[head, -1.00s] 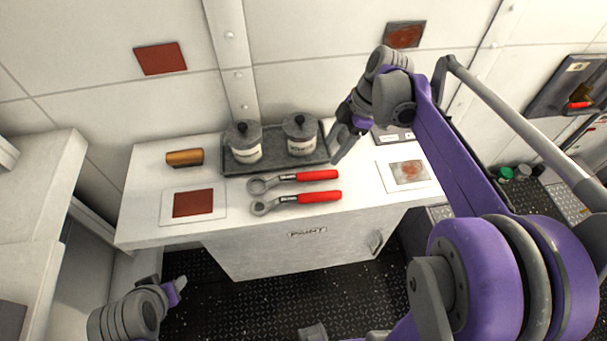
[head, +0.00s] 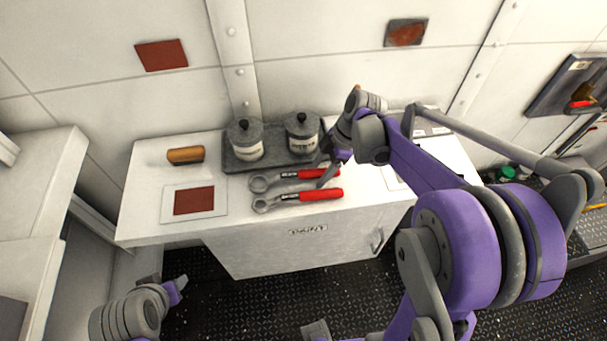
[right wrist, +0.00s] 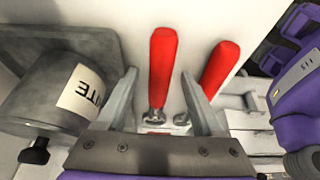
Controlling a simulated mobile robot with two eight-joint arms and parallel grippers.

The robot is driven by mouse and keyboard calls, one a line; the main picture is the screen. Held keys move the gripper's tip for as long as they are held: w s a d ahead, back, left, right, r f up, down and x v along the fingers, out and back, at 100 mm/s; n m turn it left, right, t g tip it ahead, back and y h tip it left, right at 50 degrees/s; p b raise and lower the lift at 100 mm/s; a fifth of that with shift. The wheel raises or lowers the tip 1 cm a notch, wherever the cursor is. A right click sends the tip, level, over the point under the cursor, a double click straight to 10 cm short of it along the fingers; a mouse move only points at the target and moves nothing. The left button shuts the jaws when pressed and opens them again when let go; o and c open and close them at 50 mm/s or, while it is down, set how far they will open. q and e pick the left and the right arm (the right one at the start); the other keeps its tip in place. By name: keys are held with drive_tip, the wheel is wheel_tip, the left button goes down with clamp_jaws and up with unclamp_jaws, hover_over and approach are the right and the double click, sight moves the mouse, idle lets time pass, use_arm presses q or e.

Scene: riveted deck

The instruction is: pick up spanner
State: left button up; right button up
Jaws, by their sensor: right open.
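Two spanners with red handles lie side by side on the white cabinet top. The far spanner (head: 288,176) is nearer the tray, and the near spanner (head: 290,200) is closer to the front edge. My right gripper (head: 324,176) is open over the handle end of the far spanner. In the right wrist view, the red handle of one spanner (right wrist: 162,70) lies between the two fingers of the right gripper (right wrist: 158,98), and the other red handle (right wrist: 220,68) is outside the right finger. My left gripper (head: 181,286) is low at the left, away from the cabinet, its jaw state unclear.
A dark tray (head: 235,166) with two lidded grey pots (head: 245,140) (head: 302,134) stands just behind the spanners. A brown-orange cylinder (head: 186,155) and a red-brown sample card (head: 194,200) lie at the left. The right pot is close to the gripper.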

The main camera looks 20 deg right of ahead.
drive_tip(key=shift+c, duration=0.2)
clamp_jaws()
wheel_tip(320, 180, up, 10)
drive_tip(key=shift+p, duration=0.35)
drive_tip(key=c, duration=0.6)
unclamp_jaws()
clamp_jaws()
